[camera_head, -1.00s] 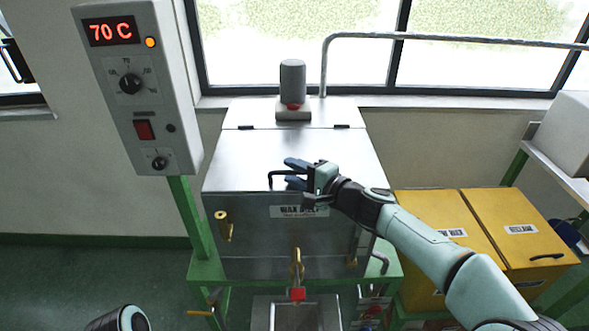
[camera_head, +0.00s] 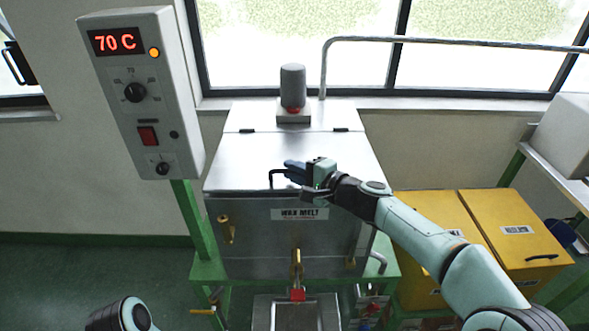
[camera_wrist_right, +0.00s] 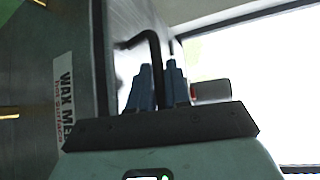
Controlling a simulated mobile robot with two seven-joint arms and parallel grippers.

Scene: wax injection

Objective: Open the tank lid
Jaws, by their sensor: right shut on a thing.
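The silver wax tank (camera_head: 270,235) has a flat metal lid (camera_head: 290,160) hinged at the back. The lid lies down over the tank, and I see no clear gap at its front edge. A black bent handle (camera_head: 277,172) stands near the lid's front edge. My right gripper (camera_head: 293,172) is at this handle, its blue fingers shut on it. In the right wrist view the handle (camera_wrist_right: 155,45) passes between the fingertips (camera_wrist_right: 158,78). The fingers hide part of the handle. My left gripper is out of view.
A control box (camera_head: 142,95) reading 70 C stands left of the tank. A grey motor (camera_head: 293,88) sits behind the lid, near the window and a pipe rail (camera_head: 430,37). Yellow bins (camera_head: 515,232) stand to the right. A tray (camera_head: 297,318) lies below the tap.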

